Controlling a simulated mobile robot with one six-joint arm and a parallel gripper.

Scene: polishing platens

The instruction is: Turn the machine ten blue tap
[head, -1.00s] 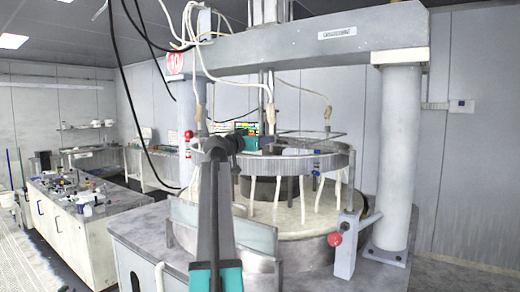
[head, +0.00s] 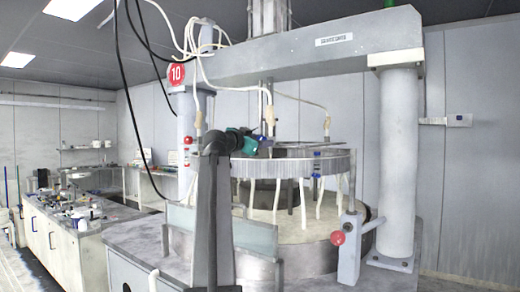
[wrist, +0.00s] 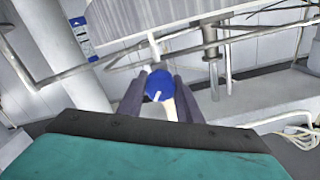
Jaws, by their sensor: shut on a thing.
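The machine marked with a red "10" sign (head: 177,73) fills the middle of the head view. In the wrist view a round blue tap (wrist: 158,84) with a pale handle mark sits between the two dark fingers of my gripper (wrist: 158,97), which is shut on it. In the head view my gripper (head: 262,146) reaches to the machine's ring (head: 290,165) from the front left. My arm hides the tap there. Another small blue fitting (head: 316,154) shows on the ring to the right.
A grey pillar (head: 396,150) stands at the right and a post with a red knob (head: 338,238) stands before it. White hoses (head: 277,200) hang under the ring. A clear guard panel (head: 255,238) stands at the front. A cluttered bench (head: 70,240) is at the left.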

